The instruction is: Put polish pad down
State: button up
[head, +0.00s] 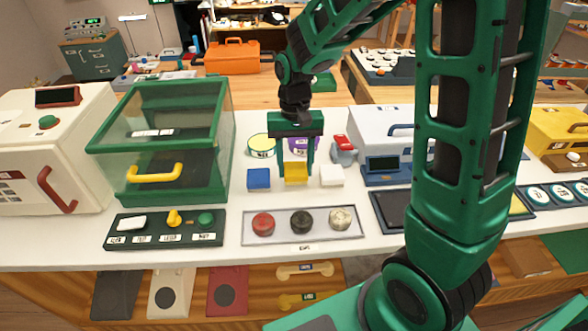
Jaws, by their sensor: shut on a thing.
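My gripper (296,168) points down over the white table (230,240), with its fingers at either side of a small yellow block (296,173), which I take to be the polish pad. It is shut on this pad. The pad is between a blue block (259,178) on the left and a white block (332,175) on the right. Whether the pad touches the table is hard to tell. The fingers partly hide a purple round thing (297,145) behind.
A grey tray (365,233) with red, black and cream knobs lies in front. A green glass-topped case (214,175) stands at left, behind a dark switch panel (190,238). A yellow-green round tin (262,146) is behind the blue block. A white machine (375,125) stands at right.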

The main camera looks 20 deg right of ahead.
aim_at(295, 164)
jog(key=shift+f, duration=0.8)
jog(key=shift+f, duration=0.1)
jog(key=o, duration=1.4)
jog(key=r, duration=0.4)
jog(key=w+r, duration=0.1)
jog(key=r, duration=0.7)
jog(key=shift+w+d+r, duration=0.1)
jog(key=shift+w+d, duration=0.1)
jog(key=shift+d, duration=0.1)
jog(key=s+d+m, duration=0.1)
jog(key=s+d, duration=0.4)
jog(key=s, duration=0.3)
jog(key=s+d+m+t, duration=0.1)
jog(key=s+d, duration=0.5)
jog(key=s, duration=0.2)
jog(key=s+d+f, duration=0.1)
jog(key=s+d, duration=0.4)
jog(key=s, duration=0.4)
jog(key=shift+d+m, duration=0.3)
jog(key=shift+m, duration=0.1)
